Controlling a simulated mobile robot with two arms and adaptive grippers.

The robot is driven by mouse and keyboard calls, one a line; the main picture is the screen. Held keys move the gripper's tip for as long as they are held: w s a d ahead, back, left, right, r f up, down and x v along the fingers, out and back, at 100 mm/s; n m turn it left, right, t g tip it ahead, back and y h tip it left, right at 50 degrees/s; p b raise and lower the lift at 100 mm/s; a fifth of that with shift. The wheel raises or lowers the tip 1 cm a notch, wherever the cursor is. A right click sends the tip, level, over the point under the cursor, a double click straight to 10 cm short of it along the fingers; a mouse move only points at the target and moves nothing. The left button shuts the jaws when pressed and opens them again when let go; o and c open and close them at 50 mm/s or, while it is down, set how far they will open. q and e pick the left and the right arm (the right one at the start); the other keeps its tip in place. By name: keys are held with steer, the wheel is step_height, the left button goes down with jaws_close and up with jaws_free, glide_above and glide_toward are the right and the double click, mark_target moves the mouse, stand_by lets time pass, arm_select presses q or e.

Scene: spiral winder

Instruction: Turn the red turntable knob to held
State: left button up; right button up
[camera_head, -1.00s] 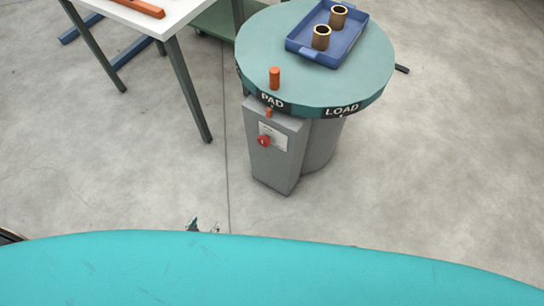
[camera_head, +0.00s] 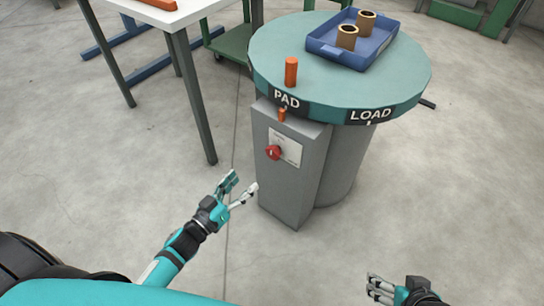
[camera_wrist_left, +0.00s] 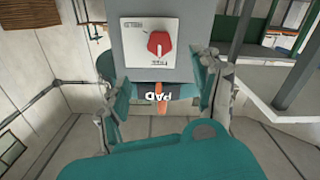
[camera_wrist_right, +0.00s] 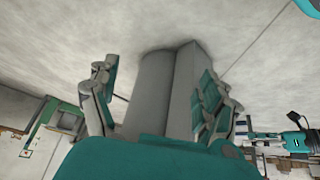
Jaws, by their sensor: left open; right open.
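The red turntable knob (camera_head: 273,152) sits on a white label plate (camera_head: 287,149) on the front of the grey control box (camera_head: 285,185). It also shows in the left wrist view (camera_wrist_left: 159,43), where the picture is upside down. The round teal turntable (camera_head: 345,75) above carries PAD and LOAD labels and an orange peg (camera_head: 291,71). My left gripper (camera_head: 243,187) is open and empty, to the lower left of the knob and apart from it. My right gripper (camera_head: 372,288) is open and empty, low at the right, away from the box.
A blue tray (camera_head: 331,51) with two brown tubes stands on the turntable. A small orange pin (camera_head: 282,115) shows at the box top. A white table (camera_head: 172,14) with dark legs stands at the left. The floor (camera_head: 110,190) before the box is clear.

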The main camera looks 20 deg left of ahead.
arm_select(q)
steer(key=b, duration=0.2)
glide_toward(271, 154)
steer(key=x, duration=0.9)
steer(key=shift+f, duration=0.1)
steer(key=shift+w+d+b, duration=0.1)
steer(key=shift+w+b, duration=0.2)
steer(key=shift+w, duration=0.1)
arm_select(e)
steer(key=w+a+r+t+y, duration=0.2)
steer(key=w+a+r+t, duration=0.2)
steer(key=w+r+t, duration=0.3)
steer(key=shift+w+r, duration=0.5)
steer(key=shift+w, duration=1.1)
arm_select(q)
steer(key=c, duration=1.2)
